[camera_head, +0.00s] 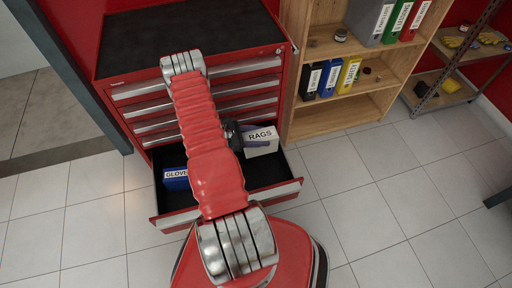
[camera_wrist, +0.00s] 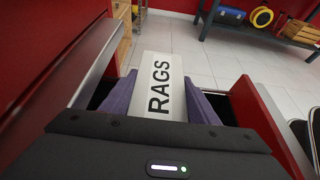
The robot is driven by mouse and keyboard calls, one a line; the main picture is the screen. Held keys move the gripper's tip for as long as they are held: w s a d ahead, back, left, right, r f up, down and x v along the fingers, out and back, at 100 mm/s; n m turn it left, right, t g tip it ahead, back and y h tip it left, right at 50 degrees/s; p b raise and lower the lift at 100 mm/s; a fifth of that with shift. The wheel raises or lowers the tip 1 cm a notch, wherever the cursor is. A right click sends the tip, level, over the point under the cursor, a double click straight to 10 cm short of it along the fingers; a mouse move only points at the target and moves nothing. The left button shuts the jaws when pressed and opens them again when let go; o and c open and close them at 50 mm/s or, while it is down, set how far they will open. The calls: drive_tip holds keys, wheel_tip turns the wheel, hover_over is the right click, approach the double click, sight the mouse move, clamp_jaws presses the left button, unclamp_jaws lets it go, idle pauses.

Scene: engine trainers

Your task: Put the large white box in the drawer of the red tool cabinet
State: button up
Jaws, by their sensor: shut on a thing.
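The large white box (camera_head: 262,141), marked RAGS, is at the right rear of the open drawer (camera_head: 262,196) of the red tool cabinet (camera_head: 143,130). In the wrist view the white box (camera_wrist: 158,84) lies between the two purple finger pads of my gripper (camera_wrist: 160,80). My gripper (camera_head: 246,133) is shut on it; my arm covers part of it in the head view. I cannot tell whether the box touches the drawer floor or hangs just above it.
A blue box marked GLOVES (camera_head: 176,179) lies in the drawer's left part. My arm crosses over the drawer's middle. A wooden shelf (camera_head: 335,118) with binders (camera_head: 330,78) stands close right of the cabinet. The tiled floor (camera_head: 380,205) at the right is clear.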

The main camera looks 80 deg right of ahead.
drive_tip(key=f, duration=0.4)
drive_tip(key=w+f, duration=0.1)
drive_tip(key=f, duration=0.1)
drive_tip(key=shift+s, duration=0.1)
drive_tip(key=shift+f, duration=2)
drive_tip(key=shift+f, duration=0.6)
drive_tip(key=o, duration=1.3)
drive_tip(key=shift+r, duration=0.1)
